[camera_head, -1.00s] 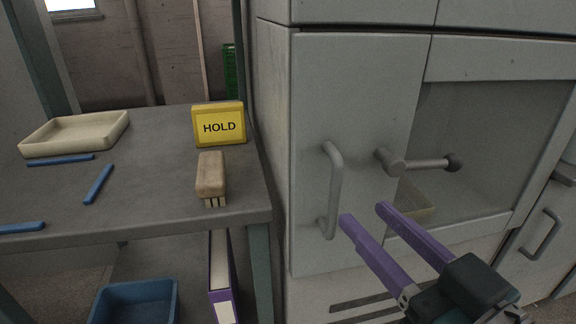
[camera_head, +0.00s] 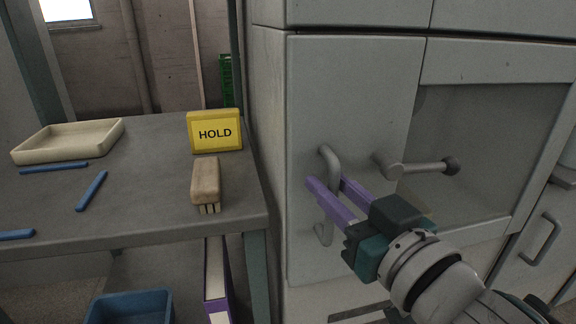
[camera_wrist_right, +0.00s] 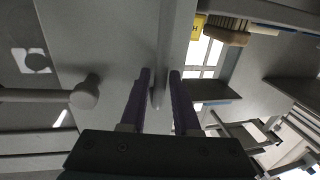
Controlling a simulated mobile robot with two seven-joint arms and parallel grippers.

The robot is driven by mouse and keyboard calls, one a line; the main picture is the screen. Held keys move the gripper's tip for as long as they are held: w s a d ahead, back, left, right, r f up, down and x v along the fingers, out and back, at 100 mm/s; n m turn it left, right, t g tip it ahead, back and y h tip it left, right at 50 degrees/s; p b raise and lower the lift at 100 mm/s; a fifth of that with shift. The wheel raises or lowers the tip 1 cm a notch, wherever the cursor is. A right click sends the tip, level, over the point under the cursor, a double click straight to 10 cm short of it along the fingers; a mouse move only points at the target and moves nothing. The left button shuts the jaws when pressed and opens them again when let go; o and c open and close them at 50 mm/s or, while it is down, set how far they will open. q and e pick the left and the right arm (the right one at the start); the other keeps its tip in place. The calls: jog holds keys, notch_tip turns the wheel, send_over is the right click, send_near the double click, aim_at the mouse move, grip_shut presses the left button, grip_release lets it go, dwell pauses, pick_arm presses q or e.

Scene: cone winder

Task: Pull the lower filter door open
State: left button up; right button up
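The lower filter door is a grey panel (camera_head: 354,100) on the machine front, to the left of a recessed window. It looks closed. Its vertical bar handle (camera_head: 327,158) stands near the door's left edge. My right gripper (camera_head: 328,181) has two long purple fingers, spread apart, one on each side of the handle's bar. In the right wrist view the bar (camera_wrist_right: 158,97) runs between the fingertips (camera_wrist_right: 160,75), and I see no clear firm contact. The fingers hide part of the handle in the head view. My left gripper is not in view.
A table (camera_head: 140,215) at left carries a yellow HOLD sign (camera_head: 215,132), a brush (camera_head: 206,180) and a cream tray (camera_head: 22,155). A blue bin (camera_head: 130,309) sits below.

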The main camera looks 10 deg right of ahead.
grip_shut()
dwell(1.1)
